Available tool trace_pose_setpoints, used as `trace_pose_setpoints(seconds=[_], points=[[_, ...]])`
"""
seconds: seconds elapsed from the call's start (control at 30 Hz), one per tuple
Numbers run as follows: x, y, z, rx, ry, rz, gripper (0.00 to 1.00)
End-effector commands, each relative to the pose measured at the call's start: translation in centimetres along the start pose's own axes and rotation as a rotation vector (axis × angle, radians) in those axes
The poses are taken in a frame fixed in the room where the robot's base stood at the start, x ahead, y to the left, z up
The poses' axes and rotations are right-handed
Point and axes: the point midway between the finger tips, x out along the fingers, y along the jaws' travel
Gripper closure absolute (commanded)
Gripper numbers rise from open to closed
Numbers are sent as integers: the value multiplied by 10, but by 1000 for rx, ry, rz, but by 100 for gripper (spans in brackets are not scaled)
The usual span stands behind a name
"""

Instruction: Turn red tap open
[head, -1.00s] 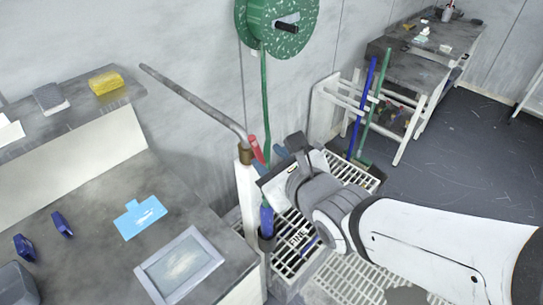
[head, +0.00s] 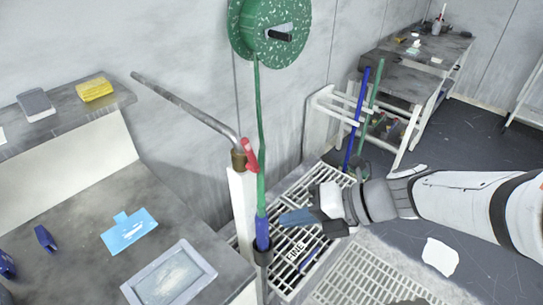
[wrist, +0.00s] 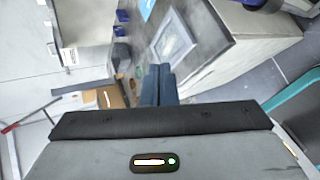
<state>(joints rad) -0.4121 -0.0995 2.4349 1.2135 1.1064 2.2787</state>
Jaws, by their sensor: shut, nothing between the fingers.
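The red tap handle (head: 250,154) sits on a brass fitting (head: 238,158) at the top of a white post (head: 243,205), where a grey pipe (head: 185,103) bends down into it. The handle leans, its upper end tilted left. My gripper (head: 287,218) is right of and below the handle, apart from it, over the floor grating. Its blue fingers are together and empty, pointing left toward the green hose. In the wrist view the shut fingers (wrist: 158,85) show in the middle. A small red piece (wrist: 10,128) at the left edge there may be the handle; I cannot tell.
A green hose (head: 261,150) hangs from the reel (head: 270,30) close beside the handle, ending in a blue nozzle (head: 262,232) in a dark holder. A workbench (head: 90,205) with a framed plate (head: 170,278) stands left. A rack (head: 340,112) with blue and green poles stands behind my gripper.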

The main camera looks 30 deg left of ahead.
Motion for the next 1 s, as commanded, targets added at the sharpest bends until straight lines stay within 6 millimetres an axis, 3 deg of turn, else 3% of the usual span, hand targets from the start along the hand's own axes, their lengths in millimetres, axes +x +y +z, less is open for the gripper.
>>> trace_pose_setpoints(seconds=[0.2,0.37,0.57,1.0], points=[[-30,42,29,-7,-110,334,100],[-37,52,35,-20,-138,401,100],[-16,62,37,-20,-134,402,100],[51,90,46,-19,-133,399,100]])
